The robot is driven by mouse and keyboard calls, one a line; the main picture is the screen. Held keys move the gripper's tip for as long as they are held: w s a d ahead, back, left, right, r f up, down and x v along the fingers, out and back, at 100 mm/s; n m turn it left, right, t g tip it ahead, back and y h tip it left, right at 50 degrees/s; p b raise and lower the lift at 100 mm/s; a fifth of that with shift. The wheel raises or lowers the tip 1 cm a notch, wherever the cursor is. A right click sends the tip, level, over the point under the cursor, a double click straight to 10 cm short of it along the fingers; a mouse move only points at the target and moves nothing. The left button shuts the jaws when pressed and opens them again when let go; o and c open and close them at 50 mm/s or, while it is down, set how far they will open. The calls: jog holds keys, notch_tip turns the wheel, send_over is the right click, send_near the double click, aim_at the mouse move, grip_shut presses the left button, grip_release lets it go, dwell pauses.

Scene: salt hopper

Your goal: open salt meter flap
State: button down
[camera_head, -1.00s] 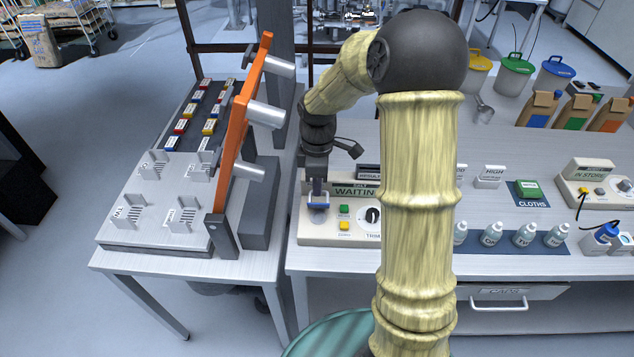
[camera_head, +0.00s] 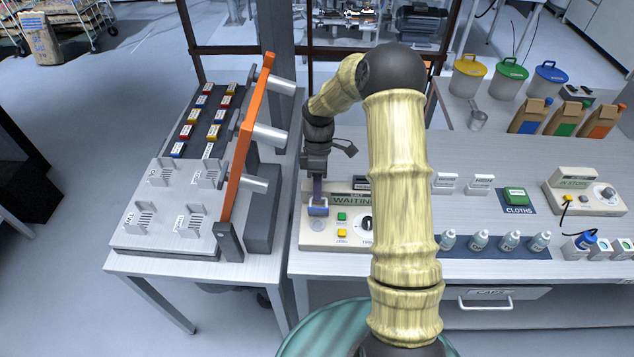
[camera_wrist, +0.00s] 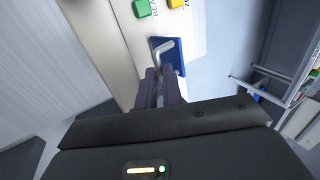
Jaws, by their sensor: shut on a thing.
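The salt meter (camera_head: 345,237) is a beige box with a display reading WAITING, on the bench at the centre left of the head view. Its blue flap (camera_head: 318,211) is at the left end. In the wrist view the blue flap (camera_wrist: 179,57) has a pale bent handle (camera_wrist: 164,46) on it. My gripper (camera_wrist: 159,76) is shut at this handle, with its fingertips over the flap's near edge. In the head view my gripper (camera_head: 318,198) points down at the flap from above. The fingers hide part of the flap, and I cannot tell its exact angle.
A green button (camera_head: 342,216) and a yellow button (camera_head: 342,233) sit beside the flap, with a dial further right. An orange-barred rack (camera_head: 243,165) stands on the left table, close to my arm. Bottles (camera_head: 479,240) stand on a blue mat to the right.

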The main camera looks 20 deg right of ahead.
jog(key=shift+w+f+g+y+p, duration=0.1)
jog(key=shift+w+g+y+p, duration=0.35)
jog(key=shift+g+p, duration=0.65)
dwell(0.5)
jog(key=c, duration=1.5)
grip_release()
jog(key=shift+c, duration=0.2)
jog(key=shift+s, duration=0.15)
jog(key=shift+d, duration=0.1)
jog(key=shift+f+b, duration=0.1)
jog(key=shift+b, duration=0.25)
